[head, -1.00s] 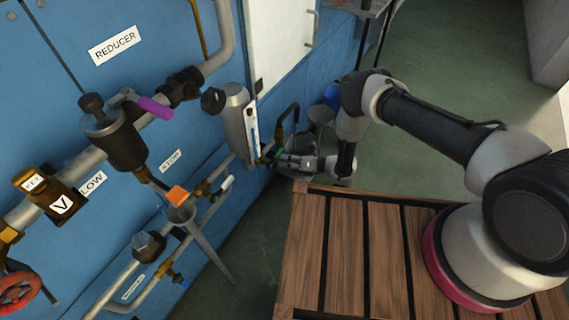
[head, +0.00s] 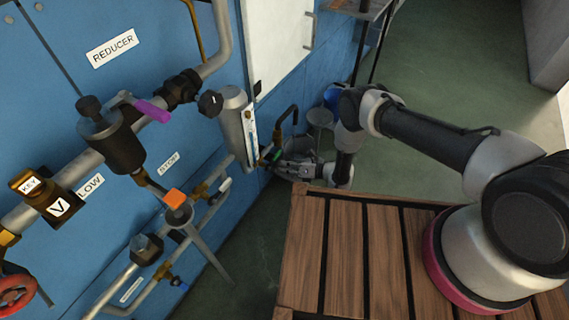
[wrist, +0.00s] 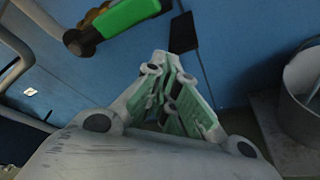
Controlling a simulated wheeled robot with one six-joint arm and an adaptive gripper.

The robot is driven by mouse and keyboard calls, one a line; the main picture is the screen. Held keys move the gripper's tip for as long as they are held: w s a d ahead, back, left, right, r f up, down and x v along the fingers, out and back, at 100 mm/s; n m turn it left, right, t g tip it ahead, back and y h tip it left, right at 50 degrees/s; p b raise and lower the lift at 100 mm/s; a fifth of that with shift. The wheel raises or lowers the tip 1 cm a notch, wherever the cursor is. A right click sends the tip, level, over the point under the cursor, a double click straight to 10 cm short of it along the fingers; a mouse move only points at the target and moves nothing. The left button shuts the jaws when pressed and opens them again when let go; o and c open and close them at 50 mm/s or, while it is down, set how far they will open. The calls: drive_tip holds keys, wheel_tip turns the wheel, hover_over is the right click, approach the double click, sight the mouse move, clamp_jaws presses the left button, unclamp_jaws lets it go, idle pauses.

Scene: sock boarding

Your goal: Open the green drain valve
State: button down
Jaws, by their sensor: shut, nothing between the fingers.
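The green drain valve handle (wrist: 130,16) shows at the top of the wrist view, a green grip on a dark lever end with brass behind it. In the head view the green handle (head: 275,156) is a small patch at the foot of the grey cylinder, partly hidden by my gripper. My gripper (wrist: 170,68) has its pale green-padded fingers together and empty. In the wrist view its tips lie below the handle, with a gap between them in the picture. In the head view my gripper (head: 282,166) is low beside the blue wall.
A metal bucket (wrist: 302,95) stands at the right in the wrist view. The grey cylinder (head: 236,122) and a dark bent pipe (head: 287,120) are close to my gripper. Pipes and a funnel (head: 179,216) lie left. A slatted wooden top (head: 345,250) is in front.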

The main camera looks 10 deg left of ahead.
drive_tip(key=s+v, duration=0.2)
drive_tip(key=v, duration=0.7)
drive_tip(key=shift+s, duration=0.15)
